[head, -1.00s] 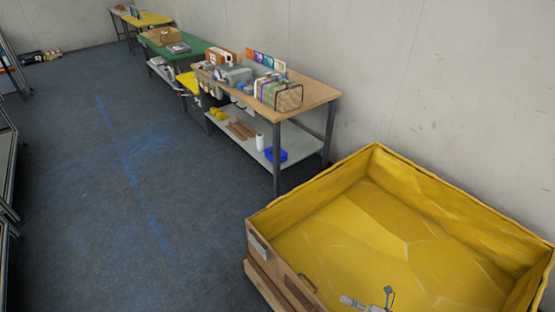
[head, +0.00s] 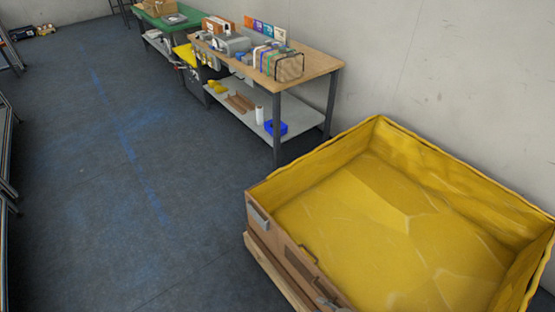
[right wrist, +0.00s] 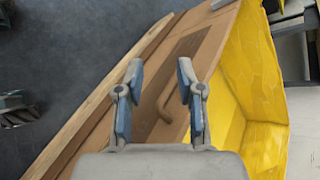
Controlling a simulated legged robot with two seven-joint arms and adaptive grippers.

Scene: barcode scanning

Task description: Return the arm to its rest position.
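My right gripper (right wrist: 160,76) shows in the right wrist view with its two blue-and-grey fingers spread apart and nothing between them. It is over the brown side wall of a large box (right wrist: 185,45) with a yellow liner (right wrist: 240,85). The box's handle (right wrist: 168,108) shows beyond the fingers, and the gap to it is hard to judge. In the head view a small grey part shows at the bottom edge by the box front; I cannot tell what it is. My left gripper is not seen in the head view.
The open box with its yellow liner (head: 360,220) fills the lower right of the head view. A wooden workbench (head: 318,68) with several items and a lower shelf stands behind it by the wall. A green table (head: 178,28) stands farther back. The dark floor (head: 90,200) at left is clear.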

